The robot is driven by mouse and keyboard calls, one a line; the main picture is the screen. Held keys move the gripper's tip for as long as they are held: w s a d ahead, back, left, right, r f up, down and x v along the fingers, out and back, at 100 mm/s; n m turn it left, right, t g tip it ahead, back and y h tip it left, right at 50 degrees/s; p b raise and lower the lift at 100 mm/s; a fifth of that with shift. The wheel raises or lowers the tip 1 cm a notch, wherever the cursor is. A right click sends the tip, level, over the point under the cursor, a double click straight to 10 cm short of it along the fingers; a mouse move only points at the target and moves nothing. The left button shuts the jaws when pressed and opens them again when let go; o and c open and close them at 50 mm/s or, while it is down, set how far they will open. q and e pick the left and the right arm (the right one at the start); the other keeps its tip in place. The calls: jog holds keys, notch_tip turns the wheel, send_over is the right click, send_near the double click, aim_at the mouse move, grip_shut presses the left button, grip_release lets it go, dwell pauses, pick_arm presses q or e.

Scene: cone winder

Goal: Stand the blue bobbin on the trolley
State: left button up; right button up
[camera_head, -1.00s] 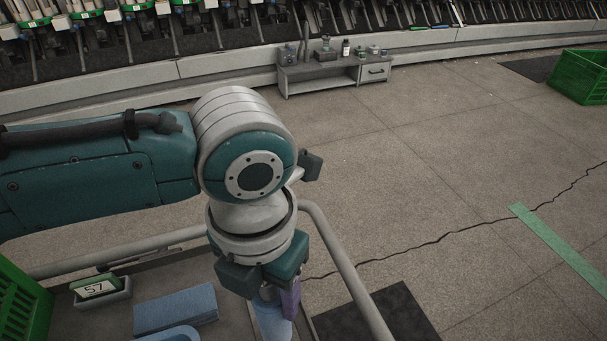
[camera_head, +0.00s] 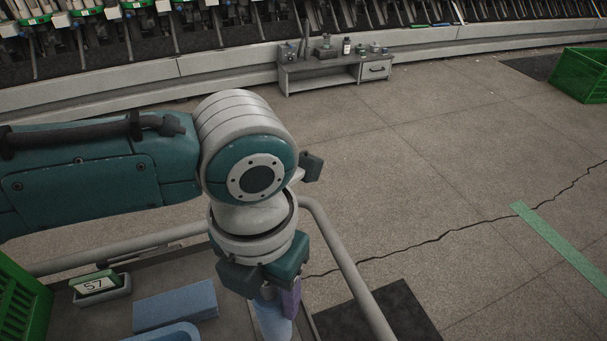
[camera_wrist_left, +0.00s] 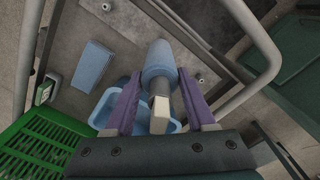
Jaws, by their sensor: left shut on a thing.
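The blue bobbin (camera_head: 272,322) is below my left gripper (camera_head: 270,297) in the head view, cut off by the bottom edge. In the left wrist view the bobbin (camera_wrist_left: 159,62) lies between the purple fingers of my left gripper (camera_wrist_left: 159,85), which is shut on it. The bobbin looks roughly upright in the head view. The trolley (camera_head: 150,277) has a grey deck and pale tube rails; the deck also shows in the left wrist view (camera_wrist_left: 118,40). The bobbin is over the deck near its right rail; I cannot tell whether it touches. My right gripper is not in view.
A flat blue block (camera_head: 176,306), a blue tray (camera_head: 168,334), a display reading 57 (camera_head: 98,285) and a green crate (camera_head: 22,308) are at the left. The rail (camera_head: 345,262) curves close by the gripper. Open floor lies to the right; a low bench (camera_head: 320,74) stands behind.

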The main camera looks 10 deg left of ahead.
pick_arm(q)
jog(key=shift+f+b, duration=0.45)
jog(key=shift+f, duration=0.25)
dwell(0.7)
dwell(0.6)
jog(key=o, duration=1.3)
jog(key=shift+c, duration=0.2)
jog(key=shift+o, duration=0.2)
jog(key=shift+o, duration=0.6)
jog(key=shift+r, duration=0.1)
notch_tip(320, 180, up, 8)
jog(key=p, duration=0.8)
